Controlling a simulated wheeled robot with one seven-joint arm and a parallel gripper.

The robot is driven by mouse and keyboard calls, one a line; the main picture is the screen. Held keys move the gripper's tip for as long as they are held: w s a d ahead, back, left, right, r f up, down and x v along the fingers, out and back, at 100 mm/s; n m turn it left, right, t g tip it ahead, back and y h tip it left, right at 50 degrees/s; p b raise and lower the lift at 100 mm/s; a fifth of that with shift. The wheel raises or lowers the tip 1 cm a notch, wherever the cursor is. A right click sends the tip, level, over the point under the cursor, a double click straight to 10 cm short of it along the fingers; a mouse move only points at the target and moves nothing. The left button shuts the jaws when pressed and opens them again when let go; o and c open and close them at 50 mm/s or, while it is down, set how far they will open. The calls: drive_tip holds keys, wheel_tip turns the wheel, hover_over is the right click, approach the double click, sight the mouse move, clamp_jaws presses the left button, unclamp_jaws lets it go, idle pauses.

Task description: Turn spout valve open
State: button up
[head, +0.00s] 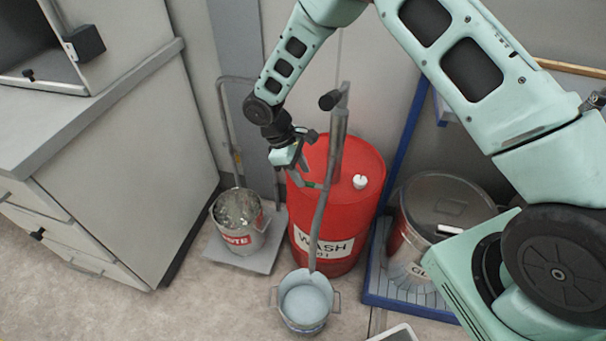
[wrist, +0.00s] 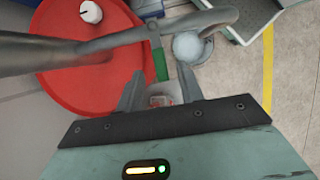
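A red drum (head: 360,205) labelled WASH stands on the floor. A grey pipe spout (head: 322,215) rises at it and curves down to a pail; the pipe also crosses the wrist view (wrist: 115,40). A small green valve lever (head: 313,185) sits on the pipe; in the wrist view the lever (wrist: 160,62) points toward my fingers. My gripper (head: 297,179) is at the drum's upper left, close to the lever. In the wrist view my gripper (wrist: 160,80) is open, its fingertips spread either side of the lever's near end. I cannot tell whether they touch it.
A pail (head: 305,302) stands under the spout's end. A waste bucket (head: 238,222) stands left of the drum on a grey plate. A lidded metal drum (head: 440,215) stands right, by a blue frame (head: 405,125). A grey cabinet (head: 125,180) is at left.

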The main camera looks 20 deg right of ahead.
drive_tip(key=shift+x, duration=0.9)
drive_tip(key=shift+c, duration=0.4)
clamp_jaws()
